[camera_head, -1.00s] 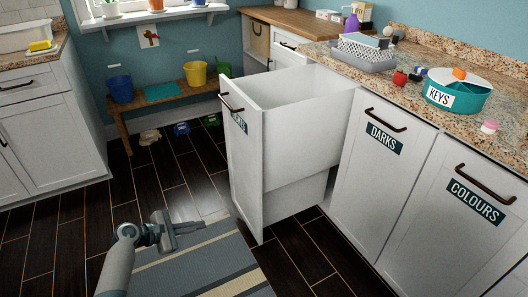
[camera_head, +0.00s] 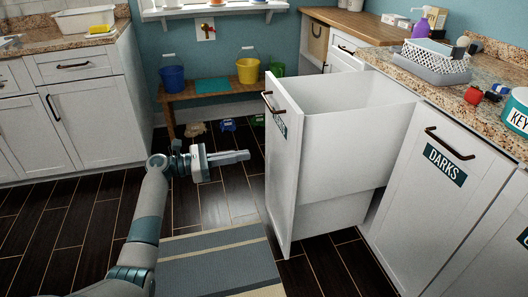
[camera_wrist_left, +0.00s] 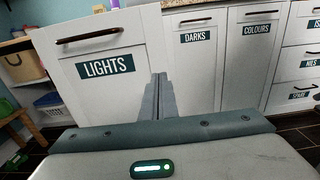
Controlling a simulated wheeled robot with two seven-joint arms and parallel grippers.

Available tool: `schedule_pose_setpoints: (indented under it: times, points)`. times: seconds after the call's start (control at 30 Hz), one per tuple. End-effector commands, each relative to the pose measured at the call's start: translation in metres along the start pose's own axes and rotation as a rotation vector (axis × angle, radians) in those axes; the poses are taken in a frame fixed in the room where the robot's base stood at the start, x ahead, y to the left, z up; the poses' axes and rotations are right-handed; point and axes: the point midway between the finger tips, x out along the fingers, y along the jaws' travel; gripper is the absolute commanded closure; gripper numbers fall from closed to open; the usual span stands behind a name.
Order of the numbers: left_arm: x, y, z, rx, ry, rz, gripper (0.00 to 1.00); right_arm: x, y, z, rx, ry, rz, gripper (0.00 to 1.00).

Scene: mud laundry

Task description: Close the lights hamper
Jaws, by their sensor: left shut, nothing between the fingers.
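The lights hamper (camera_head: 345,140) is a white pull-out bin standing open, drawn out from the counter row. Its front panel (camera_head: 283,165) has a dark bar handle (camera_head: 272,103) near the top; the label is seen edge-on in the head view. In the left wrist view the front panel (camera_wrist_left: 105,105) faces me, with its LIGHTS label (camera_wrist_left: 105,66) and handle (camera_wrist_left: 90,36). My left gripper (camera_head: 246,156) is shut and empty, to the left of the front panel and pointing at it. In the left wrist view its fingers (camera_wrist_left: 158,85) are together before the panel's right part. My right gripper is not in view.
The closed DARKS door (camera_head: 445,165) is right of the hamper; a COLOURS door (camera_wrist_left: 252,60) shows in the left wrist view. A bench (camera_head: 205,97) with buckets stands behind. A striped rug (camera_head: 215,262) lies on the dark floor. A basket (camera_head: 436,63) sits on the counter.

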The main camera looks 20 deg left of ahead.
Motion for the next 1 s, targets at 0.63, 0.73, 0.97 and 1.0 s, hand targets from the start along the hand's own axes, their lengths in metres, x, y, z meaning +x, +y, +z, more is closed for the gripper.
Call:
schedule_pose_setpoints:
  times: [0.63, 0.73, 0.97, 1.0]
  points:
    - [0.09, 0.0, -0.001, 0.0, -0.002, -0.002, 1.0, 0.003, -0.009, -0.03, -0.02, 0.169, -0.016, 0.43]
    - [0.106, 0.0, -0.001, 0.001, -0.001, -0.002, 1.0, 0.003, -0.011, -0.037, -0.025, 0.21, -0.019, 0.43]
    - [0.131, 0.0, -0.001, 0.001, 0.0, -0.001, 1.0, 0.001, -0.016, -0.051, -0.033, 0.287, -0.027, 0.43]
    - [0.134, 0.0, -0.001, 0.001, 0.0, -0.001, 1.0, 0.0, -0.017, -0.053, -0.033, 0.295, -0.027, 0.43]
